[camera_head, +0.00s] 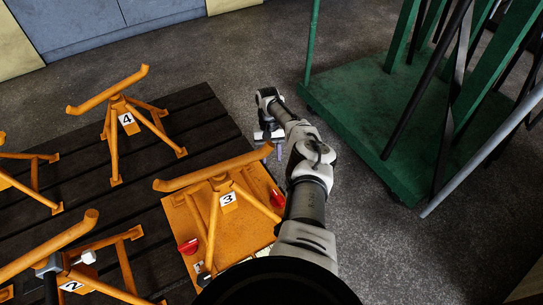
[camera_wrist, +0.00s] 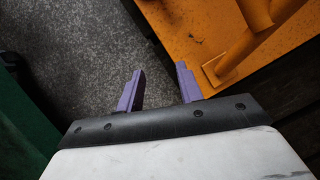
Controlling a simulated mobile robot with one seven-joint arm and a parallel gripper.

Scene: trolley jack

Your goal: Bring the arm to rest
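My arm reaches forward from the bottom of the head view, and my gripper (camera_head: 268,150) hangs at its end, just right of the orange stand marked 3 (camera_head: 228,198). In the wrist view my gripper (camera_wrist: 159,88) shows two purple fingers, spread apart with nothing between them. Grey floor and a dark platform edge lie beyond the fingers. An orange plate with a stand leg (camera_wrist: 258,40) is close to the right finger in the wrist view; whether they touch I cannot tell.
Orange stands marked 4 (camera_head: 126,118) and 2 (camera_head: 72,286) stand on the dark slatted platform (camera_head: 195,108). Red pieces (camera_head: 188,246) lie on the orange plate. A green rack with long bars (camera_head: 350,100) stands at right. Grey floor (camera_head: 400,255) is open at lower right.

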